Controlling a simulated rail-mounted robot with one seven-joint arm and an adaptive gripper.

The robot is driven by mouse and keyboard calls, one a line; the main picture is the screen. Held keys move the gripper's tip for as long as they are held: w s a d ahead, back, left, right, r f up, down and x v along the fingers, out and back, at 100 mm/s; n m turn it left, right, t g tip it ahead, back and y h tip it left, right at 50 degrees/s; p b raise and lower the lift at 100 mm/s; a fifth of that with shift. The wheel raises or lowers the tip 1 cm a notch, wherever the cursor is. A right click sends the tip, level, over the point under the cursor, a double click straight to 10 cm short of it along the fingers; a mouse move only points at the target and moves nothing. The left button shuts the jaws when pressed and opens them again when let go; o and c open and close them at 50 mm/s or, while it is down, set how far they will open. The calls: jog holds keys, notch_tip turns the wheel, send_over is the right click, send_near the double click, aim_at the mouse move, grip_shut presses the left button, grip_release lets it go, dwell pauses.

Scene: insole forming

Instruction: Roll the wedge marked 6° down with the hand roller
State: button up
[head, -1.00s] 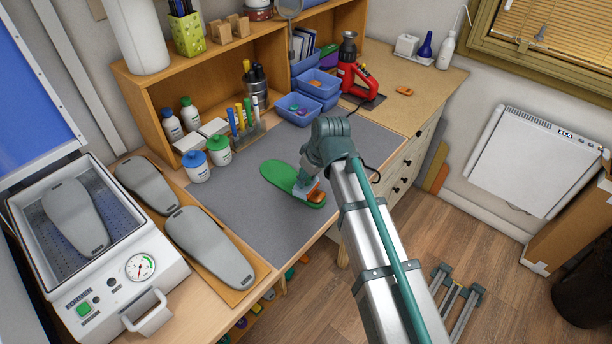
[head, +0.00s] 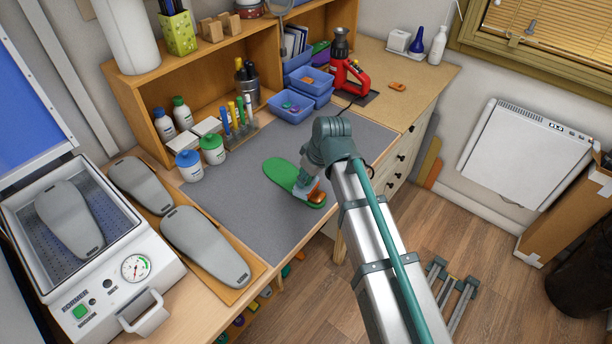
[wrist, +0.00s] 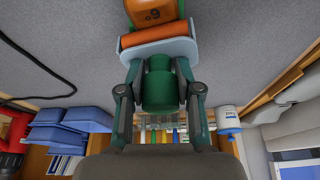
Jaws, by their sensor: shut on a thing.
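The green insole (head: 283,173) lies flat on the grey mat near its front edge. The orange wedge (head: 318,197) is on the insole's right-hand end, partly covered by my gripper (head: 313,180). The wrist view shows the wedge marked 6° (wrist: 153,11) at the top. My gripper (wrist: 160,95) is shut on the green handle (wrist: 160,80) of the hand roller. The roller's orange-brown cylinder (wrist: 155,35) and pale frame lie right beside the wedge. I cannot tell whether the cylinder presses on it.
Blue bins (head: 290,106), pens and bottles (head: 188,164) stand behind the grey mat (head: 235,205). A red heat tool (head: 345,75) is at the back right, its black cable reaching the mat. Grey moulds (head: 205,245) and the vacuum former (head: 95,295) are left. The mat's left part is clear.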

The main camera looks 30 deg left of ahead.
jog(key=shift+d, duration=0.5)
jog(key=shift+a, duration=0.55)
jog(key=shift+a, duration=0.15)
jog(key=shift+a+f, duration=0.15)
jog(key=shift+a, duration=0.45)
jog(key=shift+a+f, duration=0.1)
jog(key=shift+a, duration=0.45)
